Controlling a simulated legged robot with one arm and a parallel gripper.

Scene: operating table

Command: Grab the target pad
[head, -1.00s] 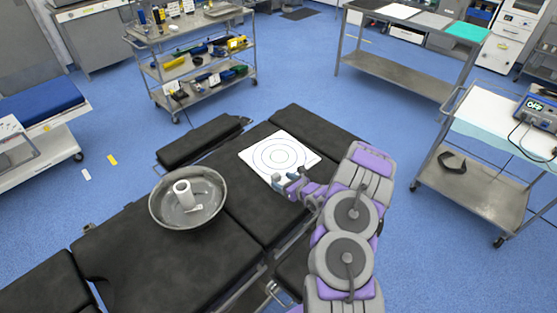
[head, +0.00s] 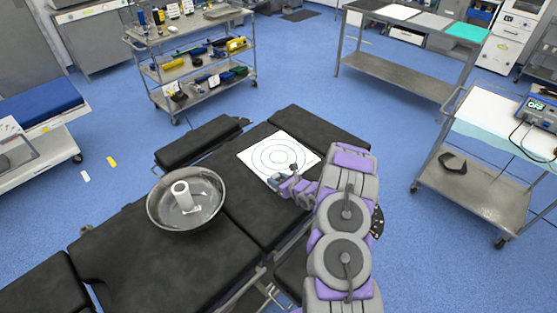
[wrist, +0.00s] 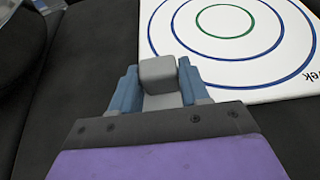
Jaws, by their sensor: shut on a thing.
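The target pad (head: 262,145) is a white square sheet with concentric rings, lying on the black padded operating table. It also shows in the wrist view (wrist: 275,65), where a green inner ring and blue outer rings are visible. My gripper (head: 283,180) is at the pad's near edge, low over the table. The gripper hides this part of the pad.
A round metal bowl (head: 160,218) holding a white roll stands on the table to the left of the pad. Black table sections (head: 200,141) surround it. Carts (head: 165,75) and a steel table (head: 395,78) stand behind, across the blue floor.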

